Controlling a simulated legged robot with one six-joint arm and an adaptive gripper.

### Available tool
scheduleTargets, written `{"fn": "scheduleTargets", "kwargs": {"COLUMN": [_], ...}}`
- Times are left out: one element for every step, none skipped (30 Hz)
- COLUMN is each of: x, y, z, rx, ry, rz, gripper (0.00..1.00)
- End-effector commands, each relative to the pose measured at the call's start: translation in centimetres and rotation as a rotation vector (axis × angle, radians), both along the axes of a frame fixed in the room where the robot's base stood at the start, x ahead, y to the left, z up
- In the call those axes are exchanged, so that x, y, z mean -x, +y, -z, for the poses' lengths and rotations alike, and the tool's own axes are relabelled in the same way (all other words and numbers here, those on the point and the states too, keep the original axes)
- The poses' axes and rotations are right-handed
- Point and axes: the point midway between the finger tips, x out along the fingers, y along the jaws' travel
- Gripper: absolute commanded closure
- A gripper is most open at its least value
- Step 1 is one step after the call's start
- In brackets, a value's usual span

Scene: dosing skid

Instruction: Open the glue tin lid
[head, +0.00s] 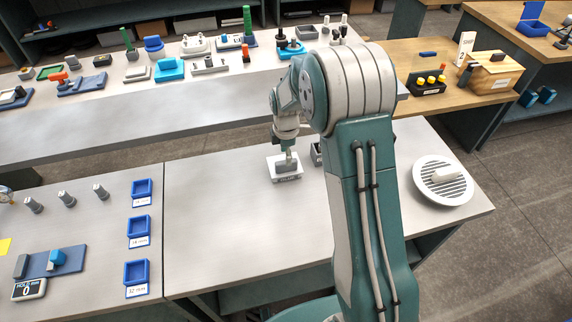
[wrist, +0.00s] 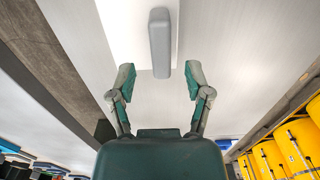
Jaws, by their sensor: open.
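A small white base with dark lettering (head: 286,178) sits on the middle bench; the lettering is too small to read. A grey block stands on it, partly hidden by my gripper. I cannot tell for sure that this is the glue tin. In the wrist view a rounded grey bar (wrist: 160,42) stands out from a white surface (wrist: 137,40). My gripper (wrist: 159,76) is open, its two fingers spread to either side of the bar's near end, with gaps on both sides. In the head view my gripper (head: 287,156) points down over the base.
A grey object (head: 316,154) stands close right of the base, partly hidden by my arm. A round slotted white grille (head: 443,181) lies at the bench's right end. Blue trays (head: 139,228) line the left bench. The bench left of the base is clear.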

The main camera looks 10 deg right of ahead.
Motion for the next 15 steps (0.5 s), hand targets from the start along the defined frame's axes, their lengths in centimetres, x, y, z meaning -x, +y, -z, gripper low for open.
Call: {"fn": "scheduleTargets", "kwargs": {"x": [0.1, 0.1, 0.1, 0.1, 0.1, 0.1, 0.1, 0.1, 0.0, 0.0, 0.0, 0.1, 0.0, 0.0, 0.0], "y": [0.0, 0.0, 0.0, 0.0, 0.0, 0.0, 0.0, 0.0, 0.0, 0.0, 0.0, 0.0, 0.0, 0.0, 0.0], "z": [1.1, 1.6, 2.3, 2.8, 3.2, 3.8, 4.1, 4.4, 4.7, 4.9, 5.0, 5.2, 5.3, 5.3, 5.3], "rx": [0.0, 0.0, 0.0, 0.0, 0.0, 0.0, 0.0, 0.0, 0.0, 0.0, 0.0, 0.0, 0.0, 0.0, 0.0], "ry": [0.005, 0.004, 0.005, 0.004, 0.003, 0.003, 0.003, 0.002, 0.001, 0.001, 0.001, 0.001, 0.001, 0.001, 0.0], "rz": [0.0, 0.0, 0.001, 0.001, 0.001, 0.001, 0.001, 0.001, 0.001, 0.001, 0.001, 0.001, 0.001, 0.001, 0.001], "gripper": [0.36, 0.36, 0.36, 0.36, 0.36, 0.36, 0.36, 0.36, 0.36, 0.36, 0.36, 0.36, 0.36, 0.36, 0.36]}}
